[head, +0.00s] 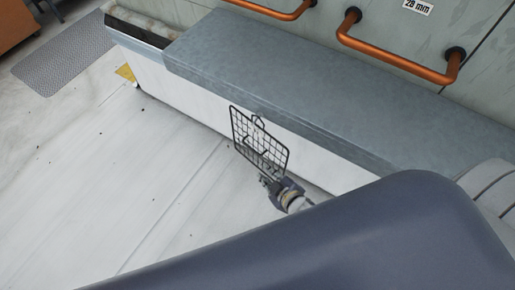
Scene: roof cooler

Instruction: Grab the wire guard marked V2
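A black wire guard (247,135), a square grid with a small loop at its top edge, shows upright and slightly tilted in front of the white side of a long grey-topped unit. I cannot make out a V2 mark on it. My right gripper (266,181) is at the guard's lower edge, with its fingers close to or overlapping the bottom wires. The view is too small to tell whether the fingers touch or hold it, or whether they are open or shut. My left gripper is not in view.
The long unit (270,75) runs diagonally behind the guard. Orange pipes (395,60) with black fittings are on the wall above, near a "28 mm" label (418,6). A grey perforated mat (66,58) lies at upper left. The pale floor (110,180) to the left is mostly clear.

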